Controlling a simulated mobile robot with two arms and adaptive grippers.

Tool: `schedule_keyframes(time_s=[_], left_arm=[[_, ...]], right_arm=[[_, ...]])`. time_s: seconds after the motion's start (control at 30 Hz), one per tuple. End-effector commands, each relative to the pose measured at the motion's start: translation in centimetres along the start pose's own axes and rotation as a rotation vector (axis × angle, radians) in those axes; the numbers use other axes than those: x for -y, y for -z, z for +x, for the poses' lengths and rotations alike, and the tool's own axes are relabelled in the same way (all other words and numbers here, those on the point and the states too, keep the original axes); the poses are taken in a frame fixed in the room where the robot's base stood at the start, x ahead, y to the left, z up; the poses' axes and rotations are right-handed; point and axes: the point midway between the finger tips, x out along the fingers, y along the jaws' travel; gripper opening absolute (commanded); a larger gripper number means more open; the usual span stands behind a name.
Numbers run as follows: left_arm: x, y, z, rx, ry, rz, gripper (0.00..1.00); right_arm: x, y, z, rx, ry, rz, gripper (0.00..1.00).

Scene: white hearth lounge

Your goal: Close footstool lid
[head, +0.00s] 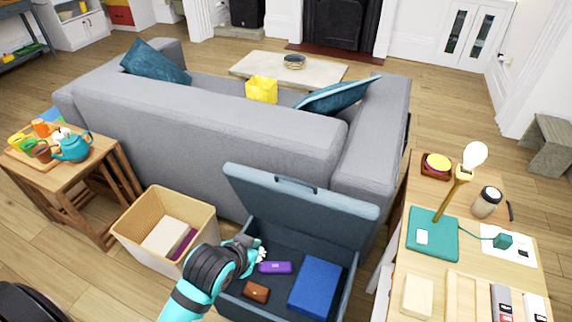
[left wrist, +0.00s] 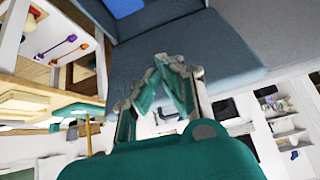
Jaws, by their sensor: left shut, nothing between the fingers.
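The blue-grey footstool (head: 228,306) stands behind the sofa with its lid (head: 300,203) raised at the back, tilted up along the sofa side. Inside lie a blue box (head: 315,286), a purple case (head: 275,267) and a small brown case (head: 256,291). My left gripper (head: 260,252) is shut and empty, at the left side of the footstool opening, in front of the lid's lower left part. Whether it touches the footstool is unclear. Its closed fingers show in the left wrist view (left wrist: 172,62), before blue-grey surfaces. My right gripper is not in view.
The grey sofa (head: 200,135) is behind the footstool. A wooden desk (head: 450,268) with a lamp (head: 463,173) stands on the right.

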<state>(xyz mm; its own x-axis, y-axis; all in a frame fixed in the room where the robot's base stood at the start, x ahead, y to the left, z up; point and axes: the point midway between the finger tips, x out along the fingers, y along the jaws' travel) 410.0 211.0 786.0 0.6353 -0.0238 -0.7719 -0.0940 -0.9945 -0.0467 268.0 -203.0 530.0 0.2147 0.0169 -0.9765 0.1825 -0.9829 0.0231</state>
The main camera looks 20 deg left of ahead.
Motion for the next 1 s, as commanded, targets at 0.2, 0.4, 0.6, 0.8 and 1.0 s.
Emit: schedule_keyframes(time_s=[0.2,0.4,0.6,0.8,1.0], left_arm=[[1.3,8.0,1.8,-0.211,0.015,-0.031,0.0],[2.5,14.8,2.2,-0.389,0.021,-0.056,0.0],[3.2,18.8,2.0,-0.496,0.022,-0.07,0.0],[3.4,20.0,2.4,-0.521,0.022,-0.075,0.0],[3.5,21.5,5.0,-0.52,0.022,-0.075,0.0]], right_arm=[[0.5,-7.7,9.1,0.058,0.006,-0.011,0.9],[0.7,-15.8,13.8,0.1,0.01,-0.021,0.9],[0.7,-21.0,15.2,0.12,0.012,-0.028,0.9],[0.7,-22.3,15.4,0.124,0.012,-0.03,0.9],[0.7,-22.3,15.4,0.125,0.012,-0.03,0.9]])
